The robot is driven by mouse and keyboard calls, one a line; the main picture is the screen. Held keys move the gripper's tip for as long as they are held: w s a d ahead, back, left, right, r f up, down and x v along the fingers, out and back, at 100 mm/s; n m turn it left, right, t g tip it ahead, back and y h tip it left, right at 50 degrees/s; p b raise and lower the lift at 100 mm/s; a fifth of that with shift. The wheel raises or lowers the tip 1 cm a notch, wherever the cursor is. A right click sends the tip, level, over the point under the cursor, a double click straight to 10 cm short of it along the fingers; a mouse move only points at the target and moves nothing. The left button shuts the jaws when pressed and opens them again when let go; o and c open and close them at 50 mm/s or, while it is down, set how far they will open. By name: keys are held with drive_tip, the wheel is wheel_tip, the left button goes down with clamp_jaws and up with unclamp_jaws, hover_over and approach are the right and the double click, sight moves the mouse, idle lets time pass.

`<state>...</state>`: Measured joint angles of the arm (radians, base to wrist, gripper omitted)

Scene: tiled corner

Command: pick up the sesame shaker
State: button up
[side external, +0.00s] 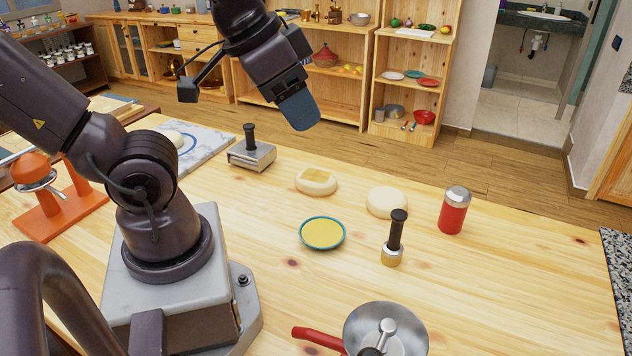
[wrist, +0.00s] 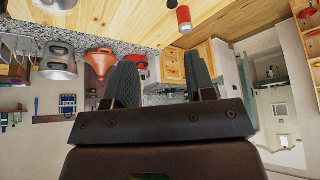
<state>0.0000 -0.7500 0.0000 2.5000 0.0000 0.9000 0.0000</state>
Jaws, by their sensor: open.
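The likely sesame shaker, a red cylinder with a silver top (side external: 454,212), stands upright on the right part of the wooden table in the side view.
A second dough round (side external: 316,181), a teal-rimmed plate (side external: 322,233), a square press (side external: 252,154) and a red-handled pan (side external: 385,318) also occupy the table. The table right of the shaker is clear.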

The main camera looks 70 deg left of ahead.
drive_tip(key=shift+o, duration=0.5)
drive_tip(key=o, duration=0.6)
